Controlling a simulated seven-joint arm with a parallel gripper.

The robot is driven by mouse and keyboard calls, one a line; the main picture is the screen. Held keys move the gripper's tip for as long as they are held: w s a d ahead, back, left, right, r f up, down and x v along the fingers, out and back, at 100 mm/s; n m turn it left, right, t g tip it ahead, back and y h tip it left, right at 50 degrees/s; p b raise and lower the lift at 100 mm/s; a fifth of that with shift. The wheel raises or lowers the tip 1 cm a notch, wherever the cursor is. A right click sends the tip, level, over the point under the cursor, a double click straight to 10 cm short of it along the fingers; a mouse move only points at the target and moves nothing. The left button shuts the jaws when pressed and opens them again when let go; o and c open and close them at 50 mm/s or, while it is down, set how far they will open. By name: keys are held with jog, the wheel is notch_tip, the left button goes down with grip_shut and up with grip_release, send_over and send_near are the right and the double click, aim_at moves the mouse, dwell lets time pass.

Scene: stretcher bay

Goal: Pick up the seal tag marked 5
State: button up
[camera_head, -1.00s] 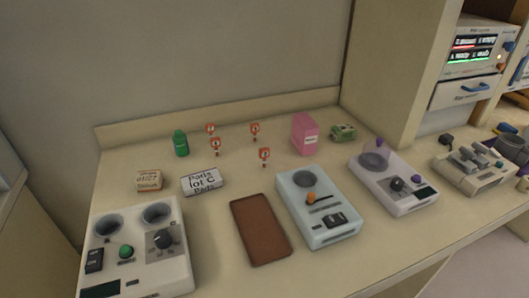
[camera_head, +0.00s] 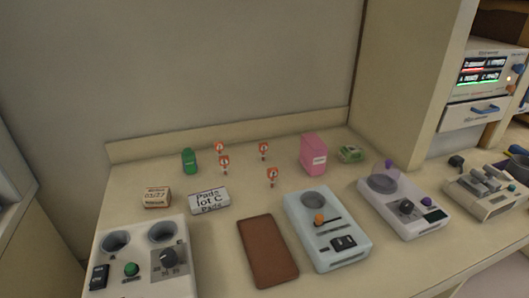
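Several small red-and-white seal tags stand upright on the counter, in a loose group between the green bottle and the pink box. One is at the back left (camera_head: 219,147), one at the front left (camera_head: 225,162), one at the back right (camera_head: 263,149) and one at the front right (camera_head: 272,175). Each has a round red-edged head on a short stem. Their marks are too small to read, so I cannot tell which is marked 5. My gripper is not in this view.
A green bottle (camera_head: 189,161), a pink box (camera_head: 313,154) and a green-white pack (camera_head: 351,153) stand near the tags. In front are a small carton (camera_head: 157,197), a pads box (camera_head: 210,201), a brown tray (camera_head: 267,250) and devices (camera_head: 327,228), (camera_head: 140,260), (camera_head: 404,207).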

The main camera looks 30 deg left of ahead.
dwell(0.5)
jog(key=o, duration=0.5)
